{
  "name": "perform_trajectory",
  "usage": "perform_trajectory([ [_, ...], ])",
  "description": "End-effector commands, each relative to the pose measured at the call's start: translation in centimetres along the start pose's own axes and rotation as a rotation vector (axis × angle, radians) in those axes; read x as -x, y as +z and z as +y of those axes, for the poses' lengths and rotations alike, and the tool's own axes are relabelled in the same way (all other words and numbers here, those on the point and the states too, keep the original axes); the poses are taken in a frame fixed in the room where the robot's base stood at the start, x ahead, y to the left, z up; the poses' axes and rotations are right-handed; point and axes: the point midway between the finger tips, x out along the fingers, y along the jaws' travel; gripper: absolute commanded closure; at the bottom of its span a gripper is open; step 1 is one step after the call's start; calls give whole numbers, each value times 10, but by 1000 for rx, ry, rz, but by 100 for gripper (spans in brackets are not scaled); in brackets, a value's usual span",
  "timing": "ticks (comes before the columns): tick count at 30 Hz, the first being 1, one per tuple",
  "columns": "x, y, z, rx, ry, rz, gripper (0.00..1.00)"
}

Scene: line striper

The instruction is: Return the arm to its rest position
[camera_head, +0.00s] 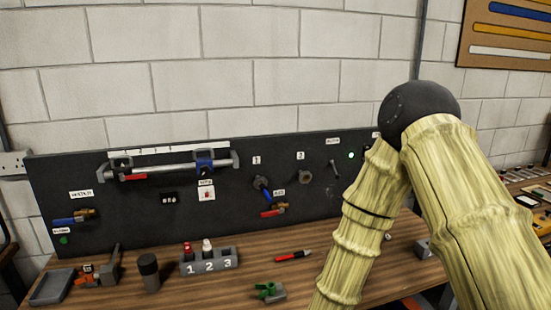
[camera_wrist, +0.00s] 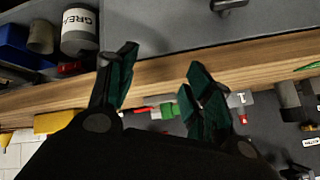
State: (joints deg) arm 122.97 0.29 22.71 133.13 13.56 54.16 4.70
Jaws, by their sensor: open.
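My gripper (camera_wrist: 163,62) shows in the wrist view with its two dark green-padded fingers apart and nothing between them. The wrist view looks upside down, with the wooden bench edge (camera_wrist: 160,75) behind the fingers. My arm is bent, its dark elbow joint high in front of the wall at the right of the head view. The gripper itself is not visible in the head view.
A black panel (camera_head: 130,215) with valves and labelled fittings stands behind the wooden bench (camera_head: 330,250). On the bench are a grey 1-2-3 holder (camera_head: 209,263), a black cylinder (camera_head: 149,273), a red pen-like item (camera_head: 293,256) and a green-handled part (camera_head: 267,291). A grease can (camera_wrist: 79,31) shows in the wrist view.

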Motion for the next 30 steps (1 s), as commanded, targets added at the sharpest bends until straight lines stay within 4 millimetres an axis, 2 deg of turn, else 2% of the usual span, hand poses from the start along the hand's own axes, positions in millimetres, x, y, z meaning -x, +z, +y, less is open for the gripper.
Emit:
perform_trajectory([
  [1,-3,23,24,12,27,-49,49],
  [7,3,103,106,63,116,-230,49],
  [12,24,170,174,101,187,-392,49],
  [15,41,204,207,121,222,-478,49],
  [21,74,252,254,148,271,-611,49],
  [27,106,289,290,169,310,-723,49],
  [30,90,297,293,169,306,-715,49],
])
